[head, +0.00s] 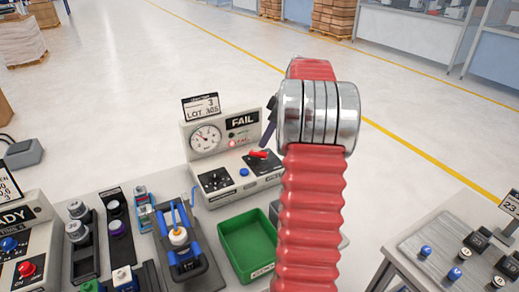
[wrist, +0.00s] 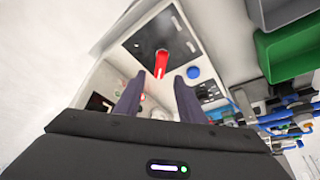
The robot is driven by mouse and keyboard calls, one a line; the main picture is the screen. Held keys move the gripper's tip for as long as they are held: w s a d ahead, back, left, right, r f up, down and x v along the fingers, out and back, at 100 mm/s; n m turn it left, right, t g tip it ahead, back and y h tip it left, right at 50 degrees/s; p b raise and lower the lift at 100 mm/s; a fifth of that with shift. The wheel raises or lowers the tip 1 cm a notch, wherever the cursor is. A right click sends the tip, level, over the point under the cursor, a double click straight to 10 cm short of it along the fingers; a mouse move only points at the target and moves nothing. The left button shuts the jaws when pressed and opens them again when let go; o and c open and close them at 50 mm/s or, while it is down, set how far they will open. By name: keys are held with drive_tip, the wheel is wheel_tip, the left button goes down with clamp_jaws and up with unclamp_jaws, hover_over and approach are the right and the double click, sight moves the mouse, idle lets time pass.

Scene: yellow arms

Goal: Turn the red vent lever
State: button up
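The red vent lever (head: 258,154) sits on the front panel of a light-grey test box (head: 224,133) with a round gauge and a FAIL display. In the wrist view the red lever (wrist: 161,63) stands just beyond and between the fingertips. My gripper (wrist: 155,85) is open, its two dark fingers apart with a gap around the lever's line; I see no contact. In the head view a dark finger (head: 269,127) shows just above the lever, and my red sleeved arm hides the rest of the gripper.
A blue button (wrist: 194,72) and black knobs sit close beside the lever. A green bin (head: 249,243) and a blue-framed fixture (head: 181,240) stand in front of the box. A second table (head: 405,250) with small parts is at the right.

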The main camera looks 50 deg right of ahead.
sight(258, 152)
drive_tip(key=shift+x, duration=3.2)
drive_tip(key=shift+c, duration=0.2)
clamp_jaws()
drive_tip(key=shift+a, duration=0.1)
